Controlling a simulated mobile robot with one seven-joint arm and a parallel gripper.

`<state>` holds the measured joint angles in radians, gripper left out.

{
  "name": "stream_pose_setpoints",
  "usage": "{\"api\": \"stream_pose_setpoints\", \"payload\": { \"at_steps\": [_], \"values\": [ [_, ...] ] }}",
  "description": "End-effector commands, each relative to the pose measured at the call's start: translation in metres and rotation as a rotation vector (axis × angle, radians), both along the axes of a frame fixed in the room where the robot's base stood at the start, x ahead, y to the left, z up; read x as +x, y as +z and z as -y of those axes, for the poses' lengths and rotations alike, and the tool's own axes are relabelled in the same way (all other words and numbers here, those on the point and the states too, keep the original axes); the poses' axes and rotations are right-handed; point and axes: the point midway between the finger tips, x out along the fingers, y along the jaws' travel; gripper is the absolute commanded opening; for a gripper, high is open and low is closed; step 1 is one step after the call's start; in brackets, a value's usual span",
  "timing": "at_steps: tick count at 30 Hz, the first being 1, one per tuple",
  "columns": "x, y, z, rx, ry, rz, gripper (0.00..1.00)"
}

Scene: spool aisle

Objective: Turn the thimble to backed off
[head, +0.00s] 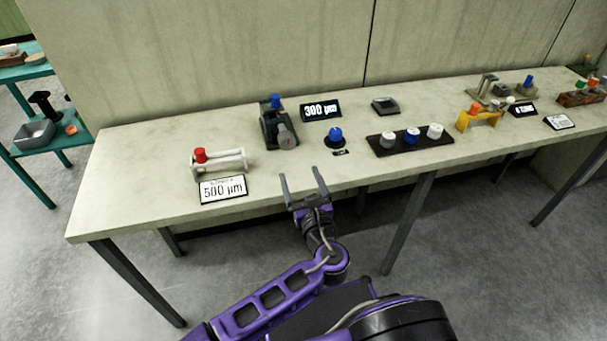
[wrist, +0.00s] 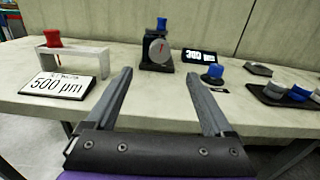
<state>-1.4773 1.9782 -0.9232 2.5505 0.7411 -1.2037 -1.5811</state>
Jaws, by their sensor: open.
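My gripper (head: 300,173) is open and empty, just off the table's front edge; its fingers also show in the wrist view (wrist: 158,75). Several coloured knobs could be the thimble; I cannot tell which. A red knob (head: 200,155) stands on a white bracket (head: 220,165) to the left of my gripper. A dark stand (head: 266,128) with a grey dial face and a blue knob (head: 276,101) on top is farther back. A blue knob on a round black base (head: 335,135) is to its right. A yellow bracket (head: 466,121) with an orange knob is farther right.
A "500 µm" sign (head: 223,190) stands at the front left, and a "300 µm" sign (head: 320,110) at the back. A black tray (head: 410,143) holds white and blue knobs. More fixtures and cards crowd the right end. Bare tabletop (head: 300,150) lies in front of the dial stand.

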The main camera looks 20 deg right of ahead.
Motion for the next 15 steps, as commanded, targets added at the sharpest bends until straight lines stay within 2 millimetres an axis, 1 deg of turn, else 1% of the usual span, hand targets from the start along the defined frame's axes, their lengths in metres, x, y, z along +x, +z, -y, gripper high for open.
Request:
{"api": "stream_pose_setpoints", "payload": {
  "at_steps": [1, 6, 10, 15],
  "values": [
    [-0.006, 0.003, -0.002, -0.001, 0.004, -0.002, 0.86],
    [-0.021, 0.001, -0.001, 0.001, 0.001, 0.0, 0.86],
    [-0.026, -0.001, 0.0, 0.0, 0.0, 0.002, 0.86],
    [-0.027, -0.002, 0.0, 0.0, -0.001, 0.002, 0.86]
  ]
}}
